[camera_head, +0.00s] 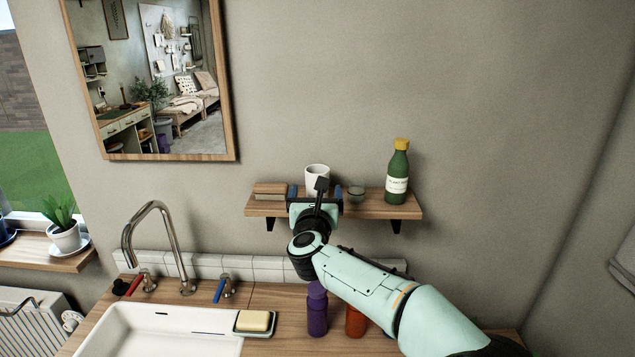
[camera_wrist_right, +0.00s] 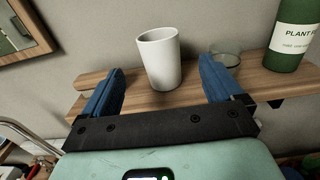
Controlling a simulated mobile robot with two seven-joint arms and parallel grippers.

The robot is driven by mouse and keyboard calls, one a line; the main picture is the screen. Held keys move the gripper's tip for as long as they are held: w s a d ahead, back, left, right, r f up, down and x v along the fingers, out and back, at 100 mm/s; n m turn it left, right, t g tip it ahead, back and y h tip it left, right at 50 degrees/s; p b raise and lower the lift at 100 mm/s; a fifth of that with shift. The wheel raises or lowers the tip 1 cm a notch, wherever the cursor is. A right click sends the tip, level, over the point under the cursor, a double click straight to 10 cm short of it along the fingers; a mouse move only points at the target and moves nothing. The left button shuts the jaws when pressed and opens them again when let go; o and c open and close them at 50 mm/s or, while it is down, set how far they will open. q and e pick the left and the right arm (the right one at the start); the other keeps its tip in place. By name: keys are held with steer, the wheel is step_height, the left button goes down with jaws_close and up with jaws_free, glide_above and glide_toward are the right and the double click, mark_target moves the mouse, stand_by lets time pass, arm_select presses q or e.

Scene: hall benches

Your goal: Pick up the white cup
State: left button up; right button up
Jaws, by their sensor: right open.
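The white cup (camera_head: 317,177) stands upright on the wall shelf (camera_head: 375,208) in the head view. It also shows in the right wrist view (camera_wrist_right: 159,60), just beyond the finger tips. My right gripper (camera_head: 317,190) is at the front edge of the shelf, partly covering the cup's lower part in the head view. In the right wrist view its two blue fingers (camera_wrist_right: 160,82) are wide apart, with the cup roughly between their lines and nothing held. My left gripper is not in view.
A green bottle (camera_head: 397,174) with a yellow cap stands right of the cup. A small glass dish (camera_head: 356,193) sits close to the right finger. Below are a sink (camera_head: 165,328), a faucet (camera_head: 157,225) and a purple bottle (camera_head: 317,312).

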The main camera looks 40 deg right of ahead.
mark_target(317, 172)
steer(key=p+x, duration=0.1)
steer(key=x, duration=0.2)
steer(key=shift+w+d, duration=0.15)
steer(key=shift+w, duration=0.1)
steer(key=p+x, duration=0.2)
steer(key=x, duration=0.3)
steer(key=shift+r, duration=0.15)
steer(key=shift+w+d, duration=0.1)
steer(key=shift+w, duration=0.15)
steer(key=shift+s, duration=0.35)
steer(key=c, duration=0.3)
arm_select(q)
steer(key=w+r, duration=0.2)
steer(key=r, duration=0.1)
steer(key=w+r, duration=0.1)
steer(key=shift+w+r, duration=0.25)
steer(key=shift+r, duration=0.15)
arm_select(e)
steer(key=c, duration=0.7)
